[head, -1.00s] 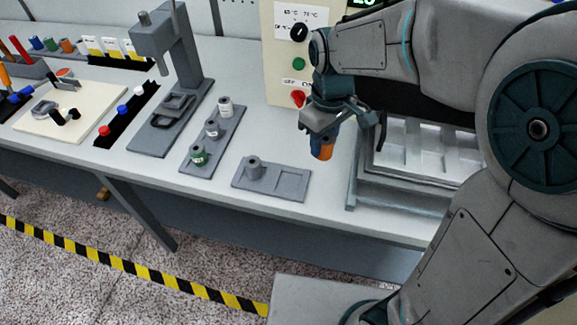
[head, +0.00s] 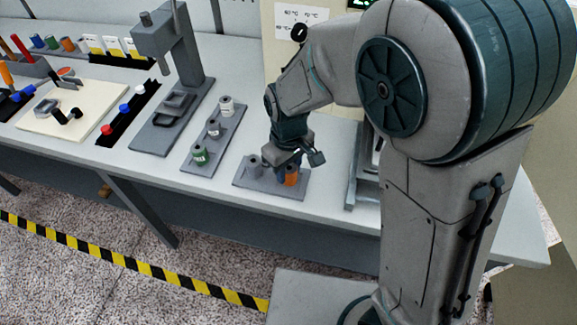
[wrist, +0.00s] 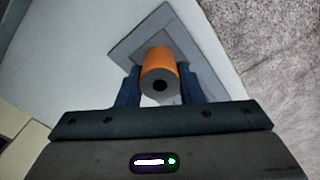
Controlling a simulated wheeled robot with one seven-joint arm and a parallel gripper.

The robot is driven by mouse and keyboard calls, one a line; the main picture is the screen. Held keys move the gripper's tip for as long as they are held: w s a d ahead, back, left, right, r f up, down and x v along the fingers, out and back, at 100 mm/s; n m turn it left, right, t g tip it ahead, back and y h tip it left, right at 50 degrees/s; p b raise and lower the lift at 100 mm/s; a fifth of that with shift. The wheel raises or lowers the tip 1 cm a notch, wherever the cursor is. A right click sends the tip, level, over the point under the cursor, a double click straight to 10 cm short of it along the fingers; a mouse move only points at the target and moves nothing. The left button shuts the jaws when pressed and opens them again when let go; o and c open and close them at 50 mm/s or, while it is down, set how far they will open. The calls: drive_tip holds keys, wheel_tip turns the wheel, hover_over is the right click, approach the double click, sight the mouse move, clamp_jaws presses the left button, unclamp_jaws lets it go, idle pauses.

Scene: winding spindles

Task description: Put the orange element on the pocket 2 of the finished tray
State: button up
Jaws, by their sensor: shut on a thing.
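The orange element (head: 291,175) is a small orange cylinder with a grey end. My gripper (head: 284,168) is shut on it, and the arm reaches down over the right part of the finished tray (head: 263,186). The wrist view shows the orange element (wrist: 160,72) between the two blue fingers of my gripper (wrist: 160,88), with the grey tray (wrist: 190,43) right below it.
A grey rack with several spindles (head: 199,156), one of them green, stands left of the tray. A grey press (head: 180,75) stands further left. The table's front edge runs close to the tray. A metal-framed box (head: 362,178) stands to the right.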

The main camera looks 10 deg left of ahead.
drive_tip(key=shift+f, duration=0.2)
drive_tip(key=o, duration=1)
drive_tip(key=shift+r, duration=0.1)
wheel_tip(320, 180, up, 12)
drive_tip(key=s+d+m+t, duration=0.1)
drive_tip(key=s+d+m, duration=0.1)
drive_tip(key=d, duration=0.5)
drive_tip(key=s+d+m+t, duration=0.1)
drive_tip(key=s+d+m, duration=0.2)
drive_tip(key=d+m, duration=0.2)
drive_tip(key=s+d+r+m+t, duration=0.1)
drive_tip(key=s+d+m, duration=0.2)
drive_tip(key=d, duration=0.8)
drive_tip(key=shift+r, duration=0.1)
